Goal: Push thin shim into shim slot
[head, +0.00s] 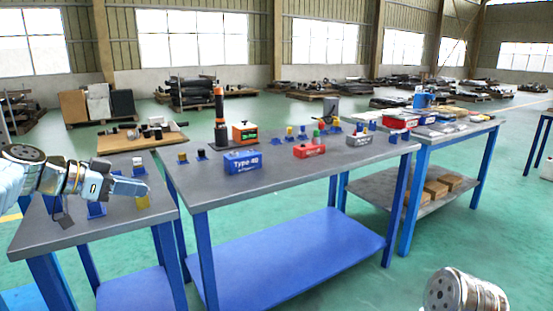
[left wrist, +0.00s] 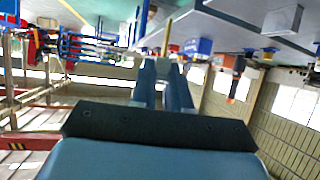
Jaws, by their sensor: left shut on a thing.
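My left gripper (head: 146,188) reaches in from the left over the left grey table. In the left wrist view its two fingers (left wrist: 166,70) are close together on a thin yellowish strip, the thin shim (left wrist: 166,38), which sticks out past the fingertips. In the head view a small yellow piece (head: 142,203) shows just below the fingertips; I cannot tell whether it is the shim or a separate part. A blue stand (head: 97,209) is on the table below the gripper. I cannot make out the shim slot. My right gripper is out of view.
The left table (head: 68,238) also holds small blue stands with dark and yellow tops. The middle table (head: 230,192) holds a blue Type 40 box (head: 242,162), a red box (head: 309,150) and an orange-black tool (head: 220,125). The middle table's front is clear.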

